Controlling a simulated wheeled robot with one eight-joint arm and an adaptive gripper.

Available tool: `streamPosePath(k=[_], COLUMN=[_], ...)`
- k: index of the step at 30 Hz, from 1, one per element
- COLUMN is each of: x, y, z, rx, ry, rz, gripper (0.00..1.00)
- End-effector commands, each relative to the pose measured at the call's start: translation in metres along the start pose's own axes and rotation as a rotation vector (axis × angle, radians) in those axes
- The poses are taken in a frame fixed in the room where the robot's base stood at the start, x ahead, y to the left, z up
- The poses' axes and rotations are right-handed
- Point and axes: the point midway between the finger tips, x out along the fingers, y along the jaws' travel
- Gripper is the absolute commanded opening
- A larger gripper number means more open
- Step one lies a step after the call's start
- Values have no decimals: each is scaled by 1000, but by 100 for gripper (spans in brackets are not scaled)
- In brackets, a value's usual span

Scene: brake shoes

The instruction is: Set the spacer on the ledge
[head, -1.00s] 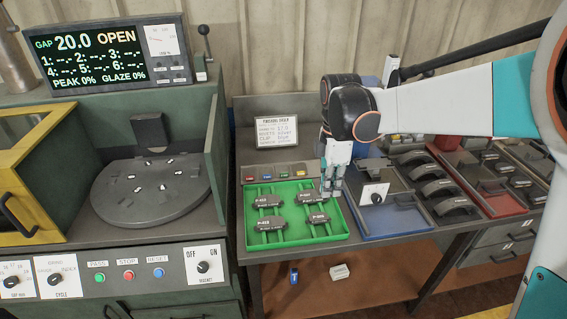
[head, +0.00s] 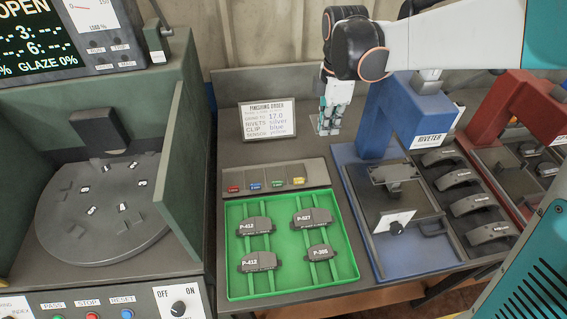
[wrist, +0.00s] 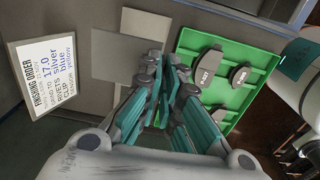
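I cannot pick out a spacer for certain in either current view. I also cannot tell which surface is the ledge; a grey raised strip (head: 272,177) with small coloured clips runs along the back of the green tray. My gripper (head: 328,127) hangs fingers down over the back of the bench, right of the order card and left of the blue riveter. In the wrist view my gripper's teal fingers (wrist: 164,70) lie close together at their tips. Whether they are parted or pinch something thin is unclear. Two flat grey rectangles (wrist: 116,56) show beyond them.
The green tray (head: 281,241) holds several labelled brake shoes. The order card (head: 267,120) stands behind it. The blue riveter (head: 375,125) and a row of curved shoes (head: 466,206) are to the right. A machine with a round turntable (head: 100,208) is left.

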Motion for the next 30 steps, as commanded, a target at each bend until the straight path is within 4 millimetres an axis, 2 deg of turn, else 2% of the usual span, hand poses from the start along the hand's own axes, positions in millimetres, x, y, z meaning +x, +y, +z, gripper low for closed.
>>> streamPosePath(k=[5, 18, 21, 30], x=[32, 136, 149, 170], y=[0, -1, -2, -2], z=[0, 0, 0, 0], rx=[0, 0, 0, 0], ry=[0, 0, 0, 0], rz=[1, 1, 1, 0], gripper=[0, 0, 0, 0])
